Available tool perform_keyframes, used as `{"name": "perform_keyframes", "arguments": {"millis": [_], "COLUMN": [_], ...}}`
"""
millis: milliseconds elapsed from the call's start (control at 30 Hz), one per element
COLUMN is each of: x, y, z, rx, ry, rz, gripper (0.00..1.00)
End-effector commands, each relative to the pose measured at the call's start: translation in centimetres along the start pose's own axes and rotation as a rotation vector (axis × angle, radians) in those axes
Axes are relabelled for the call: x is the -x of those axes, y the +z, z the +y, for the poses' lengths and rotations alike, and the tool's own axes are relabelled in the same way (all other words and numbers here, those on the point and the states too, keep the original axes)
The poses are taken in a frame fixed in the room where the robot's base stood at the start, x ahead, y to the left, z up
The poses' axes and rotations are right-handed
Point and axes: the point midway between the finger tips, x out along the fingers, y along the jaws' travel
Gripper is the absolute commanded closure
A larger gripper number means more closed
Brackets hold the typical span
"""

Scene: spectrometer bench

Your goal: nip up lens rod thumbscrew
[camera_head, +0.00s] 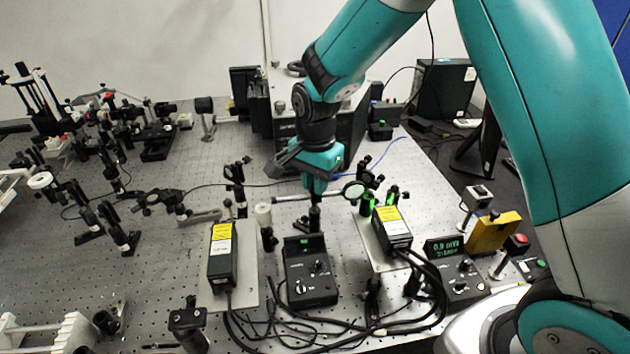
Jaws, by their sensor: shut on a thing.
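My gripper (315,190) points down over the middle of the optical bench, with its fingers closed at the top of a dark post (315,218). The thumbscrew is too small and too covered by the fingers to make out, but the jaws are shut at that spot. A pale horizontal rod (287,198) passes just beside the fingertips. A round lens in a dark mount (353,190) stands close to the right of the gripper.
A black control box (310,272) stands just in front of the post. Yellow-labelled boxes (222,255) (393,230) flank it. Cables (300,335) lie along the front. A meter (455,268) stands at right. Bare perforated bench (160,285) lies left.

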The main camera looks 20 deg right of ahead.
Motion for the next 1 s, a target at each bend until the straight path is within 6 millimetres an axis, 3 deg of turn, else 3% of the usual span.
{"name": "perform_keyframes", "arguments": {"millis": [300, 333, 433, 767, 867, 1000], "x": [0.2, 0.2, 0.2, 0.4, 1.4, 4.2], "y": [-0.1, -0.1, -0.1, -0.1, -0.1, -0.1], "z": [-0.2, -0.2, -0.2, -0.1, -0.2, -0.2], "rx": [-0.002, -0.002, -0.002, 0.000, 0.000, 0.000], "ry": [-0.008, -0.008, -0.006, -0.004, -0.007, -0.010], "rz": [0.005, 0.005, 0.004, 0.002, 0.003, 0.004], "gripper": [1.00, 0.78, 0.57, 0.57, 0.57, 0.57]}}
